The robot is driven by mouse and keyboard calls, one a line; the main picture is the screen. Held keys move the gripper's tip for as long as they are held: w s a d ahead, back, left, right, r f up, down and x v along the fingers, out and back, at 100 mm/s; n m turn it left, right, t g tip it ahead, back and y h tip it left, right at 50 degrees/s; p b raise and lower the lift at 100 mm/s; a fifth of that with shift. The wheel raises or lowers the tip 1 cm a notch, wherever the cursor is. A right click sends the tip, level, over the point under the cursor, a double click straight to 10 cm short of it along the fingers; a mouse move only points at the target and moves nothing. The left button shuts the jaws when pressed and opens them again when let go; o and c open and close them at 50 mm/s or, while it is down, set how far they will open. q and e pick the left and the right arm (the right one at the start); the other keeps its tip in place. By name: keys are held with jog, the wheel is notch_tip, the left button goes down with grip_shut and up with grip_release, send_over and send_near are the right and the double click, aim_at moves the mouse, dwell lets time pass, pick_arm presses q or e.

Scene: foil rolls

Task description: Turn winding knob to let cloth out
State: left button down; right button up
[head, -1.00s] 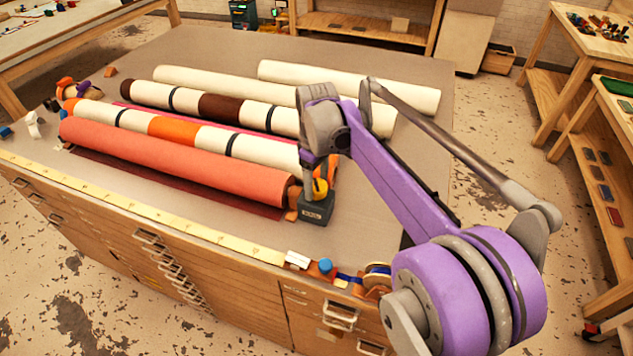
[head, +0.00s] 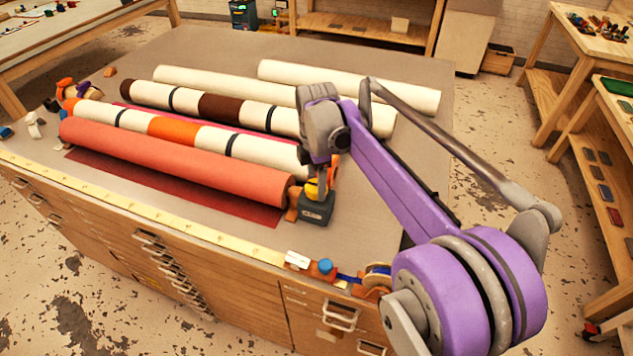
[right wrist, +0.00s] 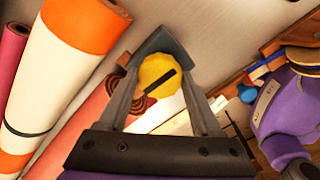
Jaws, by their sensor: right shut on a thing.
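The winding knob (right wrist: 160,75) is yellow with a dark slot. In the right wrist view it sits between the fingers of my right gripper (right wrist: 163,85), which are shut on it. In the head view my right gripper (head: 320,188) comes down from above onto the knob, at the right end of the coral cloth roll (head: 170,158), beside a dark block (head: 316,211). Red cloth (head: 200,192) lies flat in front of the coral roll, reaching toward the table's front edge. My left gripper is not in view.
Several striped and cream rolls (head: 350,82) lie behind the coral roll. A yellow measuring strip (head: 150,208) runs along the front edge. A blue-topped item (head: 325,266) and a tape spool (head: 377,275) sit at the front right corner.

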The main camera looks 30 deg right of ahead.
aim_at(316, 185)
jog(key=n, duration=1.4)
dwell(0.4)
jog(key=o, duration=1.4)
jog(key=shift+r, duration=0.1)
notch_tip(316, 185, up, 11)
jog(key=shift+f+p, duration=0.15)
jog(key=shift+p, duration=0.25)
jog(key=shift+c, duration=0.3)
